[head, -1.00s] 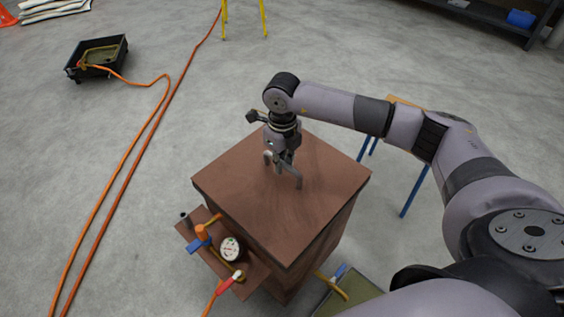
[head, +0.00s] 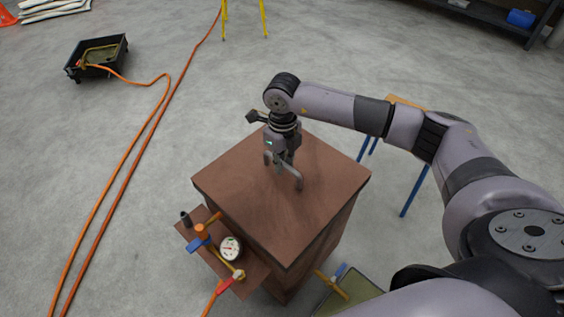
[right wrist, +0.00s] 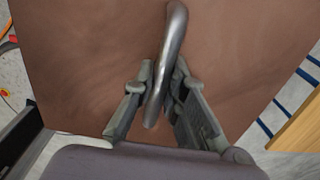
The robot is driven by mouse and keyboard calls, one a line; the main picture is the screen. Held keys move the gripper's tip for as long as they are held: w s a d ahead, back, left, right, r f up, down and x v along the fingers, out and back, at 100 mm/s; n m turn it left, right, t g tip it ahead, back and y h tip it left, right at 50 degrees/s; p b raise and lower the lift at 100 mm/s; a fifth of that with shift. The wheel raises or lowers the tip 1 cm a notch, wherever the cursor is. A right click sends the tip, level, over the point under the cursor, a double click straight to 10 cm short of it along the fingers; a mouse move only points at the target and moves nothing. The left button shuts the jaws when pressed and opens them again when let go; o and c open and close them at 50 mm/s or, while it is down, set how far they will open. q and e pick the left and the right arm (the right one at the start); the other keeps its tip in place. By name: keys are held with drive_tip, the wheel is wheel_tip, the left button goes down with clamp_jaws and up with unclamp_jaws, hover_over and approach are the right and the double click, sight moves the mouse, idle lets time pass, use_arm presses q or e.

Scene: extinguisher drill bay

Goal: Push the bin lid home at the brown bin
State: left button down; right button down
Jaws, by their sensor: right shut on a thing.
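The brown bin (head: 325,236) stands in the middle of the head view. Its flat square brown lid (head: 243,195) lies on top; I cannot tell whether a gap is left under its edge. A grey metal bar handle (head: 297,181) rises from the lid. My right gripper (head: 276,162) points down over the lid and is shut on the handle. In the right wrist view the handle (right wrist: 176,32) runs between the two fingers, with the lid (right wrist: 80,60) behind it. My left gripper is not in view.
A brown panel (head: 250,277) with a gauge (head: 230,248) and coloured valves is at the bin's front left. An orange hose (head: 118,165) runs over the floor at left, by a black tray (head: 108,72). A blue-legged stand (head: 415,190) is behind my right arm.

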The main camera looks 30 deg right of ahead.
use_arm(q)
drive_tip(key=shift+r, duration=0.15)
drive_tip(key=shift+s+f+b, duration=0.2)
drive_tip(key=shift+b, duration=0.1)
use_arm(e)
drive_tip(key=shift+f, duration=0.35)
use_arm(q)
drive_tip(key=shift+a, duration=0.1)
use_arm(e)
drive_tip(key=c, duration=1.8)
unclamp_jaws()
drive_tip(key=shift+o, duration=1.2)
drive_tip(key=shift+s+f, duration=0.15)
drive_tip(key=shift+f, duration=0.1)
drive_tip(key=shift+r, duration=0.45)
wheel_tip(320, 180, up, 12)
drive_tip(key=shift+f, duration=0.25)
